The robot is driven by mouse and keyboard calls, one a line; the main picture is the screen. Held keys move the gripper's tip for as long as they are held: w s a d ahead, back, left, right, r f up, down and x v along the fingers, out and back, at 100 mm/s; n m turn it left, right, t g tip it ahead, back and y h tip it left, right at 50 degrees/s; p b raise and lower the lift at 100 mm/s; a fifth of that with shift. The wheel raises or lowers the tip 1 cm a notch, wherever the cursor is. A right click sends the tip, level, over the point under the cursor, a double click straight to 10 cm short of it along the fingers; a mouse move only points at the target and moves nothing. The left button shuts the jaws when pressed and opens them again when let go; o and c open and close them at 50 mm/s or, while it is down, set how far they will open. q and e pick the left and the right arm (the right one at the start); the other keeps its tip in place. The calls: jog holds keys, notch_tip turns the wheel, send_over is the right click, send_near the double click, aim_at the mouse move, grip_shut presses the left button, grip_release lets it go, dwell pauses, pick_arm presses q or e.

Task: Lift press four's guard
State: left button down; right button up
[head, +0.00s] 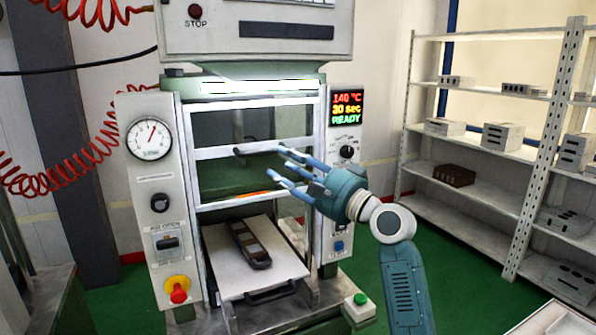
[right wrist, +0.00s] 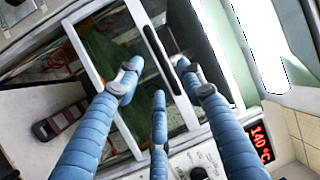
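The press's guard (head: 212,153) is a pale-framed clear panel across the front of the press, with the mould plate below its lower bar. A dark bar handle (head: 242,151) is on its cross bar, partly behind my fingers; it also shows in the right wrist view (right wrist: 155,48). My right gripper (head: 283,167) has its blue fingers spread, with the fingertips close to the handle. In the right wrist view my fingers (right wrist: 160,80) are apart around the handle's lower end; I cannot tell whether they touch it. My left gripper is out of view.
A dark mould (head: 250,244) lies on the pale plate (head: 283,264) sticking out of the press. The display (head: 346,108) reads 140 °C, 30 sec, READY. Shelves with metal blocks (head: 503,136) stand at the right. A red emergency button (head: 178,292) is at lower left.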

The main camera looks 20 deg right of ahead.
jog(key=v, duration=0.4)
dwell(0.3)
jog(key=shift+f, duration=0.1)
